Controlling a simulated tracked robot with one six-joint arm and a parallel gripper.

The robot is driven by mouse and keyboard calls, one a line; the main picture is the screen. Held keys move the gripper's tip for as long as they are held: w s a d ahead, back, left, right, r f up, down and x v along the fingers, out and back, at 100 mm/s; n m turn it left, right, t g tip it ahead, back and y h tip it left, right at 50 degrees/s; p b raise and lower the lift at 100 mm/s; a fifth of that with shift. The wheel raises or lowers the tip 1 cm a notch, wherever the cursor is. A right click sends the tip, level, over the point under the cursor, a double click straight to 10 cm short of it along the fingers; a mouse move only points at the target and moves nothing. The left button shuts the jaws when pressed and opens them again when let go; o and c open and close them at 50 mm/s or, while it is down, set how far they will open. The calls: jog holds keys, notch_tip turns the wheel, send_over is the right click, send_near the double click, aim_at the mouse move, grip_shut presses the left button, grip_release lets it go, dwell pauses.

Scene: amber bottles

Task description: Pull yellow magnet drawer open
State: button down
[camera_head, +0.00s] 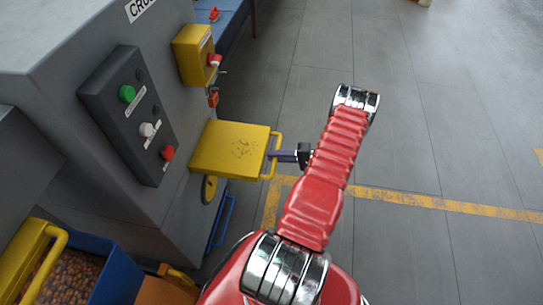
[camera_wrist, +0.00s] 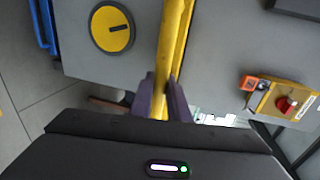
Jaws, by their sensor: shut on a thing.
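The yellow magnet drawer (camera_head: 228,150) sticks out from the side of the grey machine, with dark specks on its top. Its yellow bar handle (camera_head: 276,142) is at its right end. My gripper (camera_head: 275,156) reaches in from the right and is shut on this handle. In the wrist view my gripper's purple fingers (camera_wrist: 163,101) close on both sides of the yellow handle (camera_wrist: 175,45), which runs up the picture. The fingertips are partly hidden by the handle in the head view.
The grey machine (camera_head: 185,215) carries a button panel (camera_head: 125,112) and a yellow switch box (camera_head: 193,55). A yellow dial (camera_wrist: 112,28) shows in the wrist view. A blue bin (camera_head: 118,277) with brown contents stands at lower left. The floor (camera_head: 440,130) to the right is clear.

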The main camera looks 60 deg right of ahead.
jog(key=shift+a+f, duration=0.2)
jog(key=c, duration=2)
grip_release()
jog(key=shift+c, duration=0.2)
jog(key=o, duration=0.4)
jog(key=shift+d+r, duration=0.1)
jog(key=shift+c, duration=0.2)
jog(key=shift+d, duration=0.1)
jog(key=v, duration=1.3)
jog(key=shift+s, duration=0.35)
jog(key=shift+d+r, duration=0.1)
jog(key=shift+s, duration=0.15)
